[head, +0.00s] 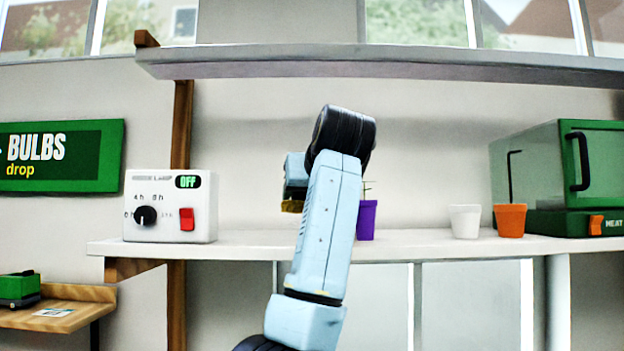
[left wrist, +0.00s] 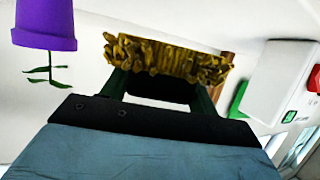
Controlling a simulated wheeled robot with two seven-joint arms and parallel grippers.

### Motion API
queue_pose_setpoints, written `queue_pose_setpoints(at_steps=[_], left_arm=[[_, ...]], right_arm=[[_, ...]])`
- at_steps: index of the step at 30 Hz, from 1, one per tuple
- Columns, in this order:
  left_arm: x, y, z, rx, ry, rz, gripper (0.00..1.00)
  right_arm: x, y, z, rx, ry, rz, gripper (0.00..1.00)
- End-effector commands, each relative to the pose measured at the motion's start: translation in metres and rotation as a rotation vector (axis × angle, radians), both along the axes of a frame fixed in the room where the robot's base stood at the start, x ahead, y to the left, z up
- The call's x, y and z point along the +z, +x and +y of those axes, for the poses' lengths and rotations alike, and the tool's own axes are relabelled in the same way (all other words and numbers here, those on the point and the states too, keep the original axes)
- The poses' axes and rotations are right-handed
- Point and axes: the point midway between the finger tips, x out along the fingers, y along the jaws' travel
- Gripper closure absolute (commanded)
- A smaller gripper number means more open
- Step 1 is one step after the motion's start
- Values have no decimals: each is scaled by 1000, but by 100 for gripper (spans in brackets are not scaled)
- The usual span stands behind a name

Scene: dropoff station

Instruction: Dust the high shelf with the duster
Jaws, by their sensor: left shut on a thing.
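The high shelf (head: 430,62) is a long grey board across the top of the head view, and its top surface is hidden. My left gripper (left wrist: 160,85) is shut on the duster (left wrist: 170,58), whose shaggy yellow-brown head shows between and beyond the dark fingers in the left wrist view. In the head view my left arm rises through the middle and bends over. There the left gripper (head: 295,178) points down, and a small part of the duster (head: 291,206) shows below it, under the high shelf and above the lower shelf. My right gripper is not seen.
The lower shelf (head: 260,243) carries a white control box (head: 170,205) marked OFF, a purple pot (head: 366,220) with a plant, white (head: 465,221) and orange (head: 510,220) pots, and a green oven (head: 560,175). A wooden post (head: 182,125) stands at left.

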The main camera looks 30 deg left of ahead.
Motion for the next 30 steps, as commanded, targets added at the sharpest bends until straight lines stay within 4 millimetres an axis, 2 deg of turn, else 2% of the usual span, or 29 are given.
queue_pose_setpoints(at_steps=[3, 9, 30], left_arm=[[13, -2, 4, 6, 1, -2, 58], [25, -5, 9, 14, 1, -2, 58], [26, -5, 9, 15, 0, -1, 58]], right_arm=[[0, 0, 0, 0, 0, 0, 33], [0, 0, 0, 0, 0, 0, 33], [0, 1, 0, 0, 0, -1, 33]])
